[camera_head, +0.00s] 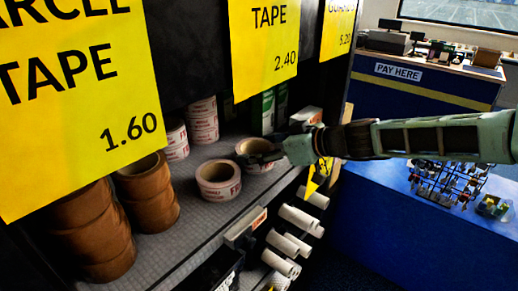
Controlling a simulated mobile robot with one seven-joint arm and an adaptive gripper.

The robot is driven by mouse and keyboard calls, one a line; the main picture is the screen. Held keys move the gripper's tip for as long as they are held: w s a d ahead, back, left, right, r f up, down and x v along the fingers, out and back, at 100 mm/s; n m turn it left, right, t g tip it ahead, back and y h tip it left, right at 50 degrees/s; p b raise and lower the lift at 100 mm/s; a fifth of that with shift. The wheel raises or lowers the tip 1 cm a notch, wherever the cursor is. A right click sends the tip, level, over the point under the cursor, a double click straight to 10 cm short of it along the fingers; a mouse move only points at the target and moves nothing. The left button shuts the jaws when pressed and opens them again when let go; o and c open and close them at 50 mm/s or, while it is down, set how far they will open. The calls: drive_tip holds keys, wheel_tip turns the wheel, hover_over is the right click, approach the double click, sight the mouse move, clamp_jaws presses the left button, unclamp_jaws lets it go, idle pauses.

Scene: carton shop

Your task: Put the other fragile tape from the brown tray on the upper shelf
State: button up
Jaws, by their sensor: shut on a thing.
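My gripper (268,156) reaches in from the right over the upper shelf (205,215). It is shut on a roll of fragile tape (242,151), which is partly hidden by the fingers. The held roll is at the shelf surface or just above it; I cannot tell which. Another white roll with red print, a fragile tape (219,181), lies flat on the shelf just left of and nearer than the held one. The brown tray is not seen in this view.
Stacked white-and-red rolls (202,121) stand behind, with a shorter stack (176,141) beside them. Brown tape stacks (147,193) stand at the left. Yellow price signs (265,45) hang in front. White paper rolls (289,241) stick out below. A blue counter (400,225) is at the right.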

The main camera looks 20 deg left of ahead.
drive_tip(key=o, duration=1.3)
drive_tip(key=shift+f, duration=0.1)
drive_tip(key=shift+r+p, duration=0.35)
drive_tip(key=shift+p, duration=0.15)
drive_tip(key=v, duration=1.2)
drive_tip(key=shift+f+b, duration=0.15)
drive_tip(key=shift+b, duration=0.2)
